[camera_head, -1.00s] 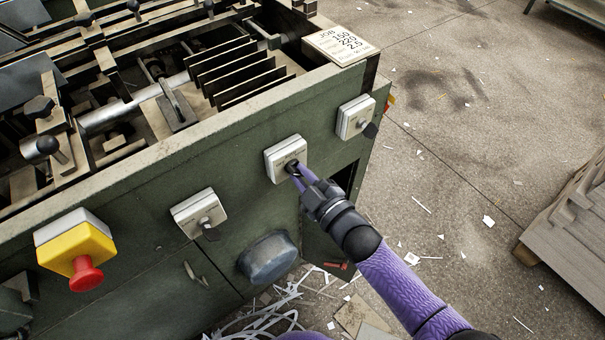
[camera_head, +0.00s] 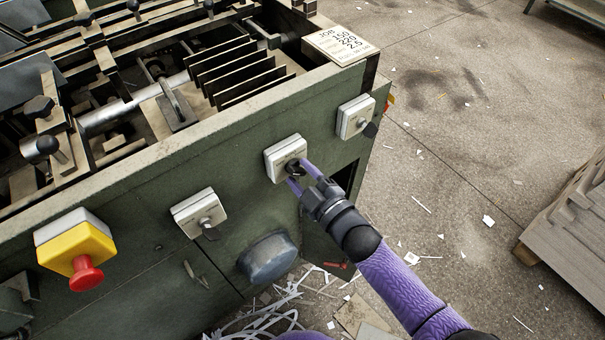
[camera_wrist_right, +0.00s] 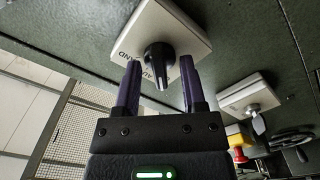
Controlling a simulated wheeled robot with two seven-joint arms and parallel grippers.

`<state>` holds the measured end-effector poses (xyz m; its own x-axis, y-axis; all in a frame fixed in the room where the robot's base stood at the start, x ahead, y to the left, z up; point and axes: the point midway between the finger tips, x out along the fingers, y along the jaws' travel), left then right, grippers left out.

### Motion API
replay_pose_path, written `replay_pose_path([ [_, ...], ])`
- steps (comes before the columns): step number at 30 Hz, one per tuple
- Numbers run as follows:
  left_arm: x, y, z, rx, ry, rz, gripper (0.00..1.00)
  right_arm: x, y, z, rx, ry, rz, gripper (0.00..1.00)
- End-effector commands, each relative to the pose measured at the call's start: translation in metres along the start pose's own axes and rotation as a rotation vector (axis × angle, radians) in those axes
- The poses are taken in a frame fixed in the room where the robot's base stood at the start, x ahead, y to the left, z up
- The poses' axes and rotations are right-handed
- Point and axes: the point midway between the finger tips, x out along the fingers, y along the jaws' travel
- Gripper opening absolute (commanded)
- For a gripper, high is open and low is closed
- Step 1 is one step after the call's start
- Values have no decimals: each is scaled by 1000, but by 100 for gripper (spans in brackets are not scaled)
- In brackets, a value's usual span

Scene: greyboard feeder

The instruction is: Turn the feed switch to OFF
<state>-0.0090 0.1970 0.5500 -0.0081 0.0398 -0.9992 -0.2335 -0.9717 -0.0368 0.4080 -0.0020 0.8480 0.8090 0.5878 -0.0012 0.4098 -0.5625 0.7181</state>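Three white switch boxes are on the green machine's front: a left one (camera_head: 198,212), a middle one (camera_head: 279,158) and a right one (camera_head: 350,115). I cannot read which is the feed switch. My right gripper (camera_head: 298,173) is at the middle box. In the right wrist view that box (camera_wrist_right: 190,22) has a black knob (camera_wrist_right: 158,58) and partly hidden lettering. The right gripper's fingers (camera_wrist_right: 160,75) stand apart, one on each side of the knob, with gaps showing. My left gripper is not in view.
A yellow box with a red button (camera_head: 86,274) sticks out at the left. A rounded grey cover (camera_head: 267,258) is below the middle box. A job card (camera_head: 341,45) lies on the top corner. Paper scraps litter the floor, and stacked boards (camera_head: 575,220) stand at right.

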Motion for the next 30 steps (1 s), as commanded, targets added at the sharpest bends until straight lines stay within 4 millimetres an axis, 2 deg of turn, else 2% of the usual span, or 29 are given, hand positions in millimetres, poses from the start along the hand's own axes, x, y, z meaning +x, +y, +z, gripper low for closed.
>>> replay_pose_path([
  [4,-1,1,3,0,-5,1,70,-2,0,0,0,0,0,53],
  [7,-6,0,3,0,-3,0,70,-13,1,-1,1,-1,0,53],
  [15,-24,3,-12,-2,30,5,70,-76,2,-2,0,-1,-1,53],
  [18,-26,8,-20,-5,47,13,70,-92,1,-1,1,-1,-1,53],
  [22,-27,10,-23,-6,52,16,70,-100,0,0,0,-1,-1,53],
  [30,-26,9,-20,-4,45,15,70,-99,0,0,0,0,0,53],
])
